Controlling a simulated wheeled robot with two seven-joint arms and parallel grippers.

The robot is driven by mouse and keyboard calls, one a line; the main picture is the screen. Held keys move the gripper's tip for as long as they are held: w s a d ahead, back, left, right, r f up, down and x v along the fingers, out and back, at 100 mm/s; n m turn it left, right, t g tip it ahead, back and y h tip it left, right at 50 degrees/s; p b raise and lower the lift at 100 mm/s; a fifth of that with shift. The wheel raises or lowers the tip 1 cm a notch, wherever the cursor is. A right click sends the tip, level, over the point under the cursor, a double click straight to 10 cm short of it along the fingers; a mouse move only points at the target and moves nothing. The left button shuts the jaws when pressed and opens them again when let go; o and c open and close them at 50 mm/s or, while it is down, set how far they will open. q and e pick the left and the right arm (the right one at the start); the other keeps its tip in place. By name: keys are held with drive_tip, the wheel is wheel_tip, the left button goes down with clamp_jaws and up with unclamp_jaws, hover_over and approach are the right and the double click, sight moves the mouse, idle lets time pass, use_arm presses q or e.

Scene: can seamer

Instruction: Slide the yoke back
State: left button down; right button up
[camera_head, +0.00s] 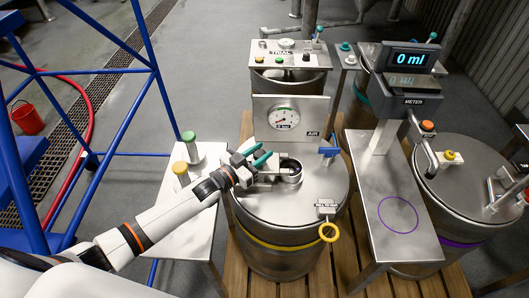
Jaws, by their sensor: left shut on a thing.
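The yoke (268,178) is a small grey metal piece on the lid of the near steel drum (255,208). It lies beside a round metal fitting (291,170); whether it touches the fitting I cannot tell. My right gripper is not in view.
A gauge panel (290,121) stands behind the fitting. A meter post (384,135) with a display stands on the right-hand bench. A side table (185,235) with green and yellow knobs lies under my left arm.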

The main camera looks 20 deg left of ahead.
use_arm(q)
drive_tip(key=a, duration=0.2)
drive_tip(key=s+a, duration=0.1)
drive_tip(key=a, duration=0.1)
drive_tip(key=shift+a, duration=0.15)
drive_tip(key=shift+s, duration=0.1)
drive_tip(key=c, duration=1.4)
unclamp_jaws()
drive_tip(key=o, duration=0.4)
drive_tip(key=shift+a, duration=0.2)
drive_tip(key=shift+s, duration=0.1)
drive_tip(key=v, duration=1.2)
drive_tip(key=shift+b, duration=0.4)
